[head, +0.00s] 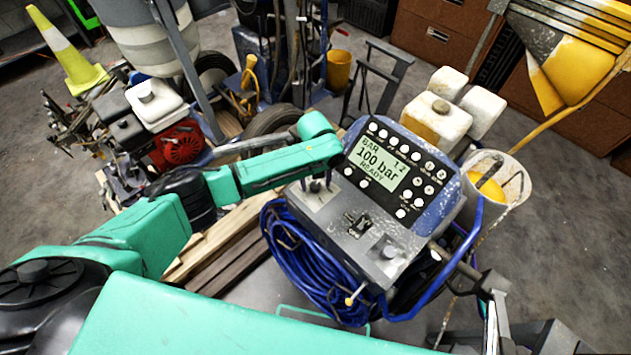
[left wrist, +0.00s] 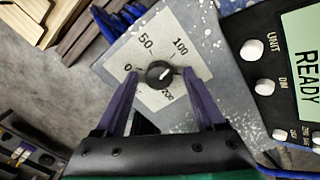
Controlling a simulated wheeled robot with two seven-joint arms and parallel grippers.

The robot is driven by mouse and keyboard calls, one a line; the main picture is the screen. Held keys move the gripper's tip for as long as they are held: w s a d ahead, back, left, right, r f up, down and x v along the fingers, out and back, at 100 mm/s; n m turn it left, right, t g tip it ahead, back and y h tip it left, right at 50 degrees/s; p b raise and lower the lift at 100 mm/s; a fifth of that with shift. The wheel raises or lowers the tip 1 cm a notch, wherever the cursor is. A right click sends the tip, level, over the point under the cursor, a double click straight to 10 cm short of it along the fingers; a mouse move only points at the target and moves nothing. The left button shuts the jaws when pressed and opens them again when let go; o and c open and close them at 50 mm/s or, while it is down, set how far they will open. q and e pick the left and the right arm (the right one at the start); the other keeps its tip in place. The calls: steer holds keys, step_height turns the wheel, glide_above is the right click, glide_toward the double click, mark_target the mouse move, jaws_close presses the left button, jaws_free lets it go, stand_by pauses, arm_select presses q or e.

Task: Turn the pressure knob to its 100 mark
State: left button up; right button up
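The pressure knob (left wrist: 160,74) is a small round black knob with a white pointer mark. It sits on a pale dial plate (left wrist: 148,101) printed 0, 50, 100 and 200. The pointer seems to lean up and right, toward the 100 side; its exact alignment is hard to tell. My left gripper (left wrist: 160,71) has its two purple fingers on either side of the knob, with a gap showing on each side. In the head view my left gripper (head: 318,184) is over the grey panel (head: 335,228) and largely hides the knob.
The control box screen (head: 378,164) reads 100 bar and READY, with several white buttons around it. A lever switch (head: 357,222) sits on the grey panel. A coiled blue hose (head: 300,262) hangs below. A paint-stained bucket (head: 505,185) stands at right.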

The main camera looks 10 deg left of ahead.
mark_target(316, 185)
arm_select(q)
step_height(316, 185, up, 15)
steer(key=b, duration=0.1)
steer(key=shift+f, duration=0.2)
stand_by(0.4)
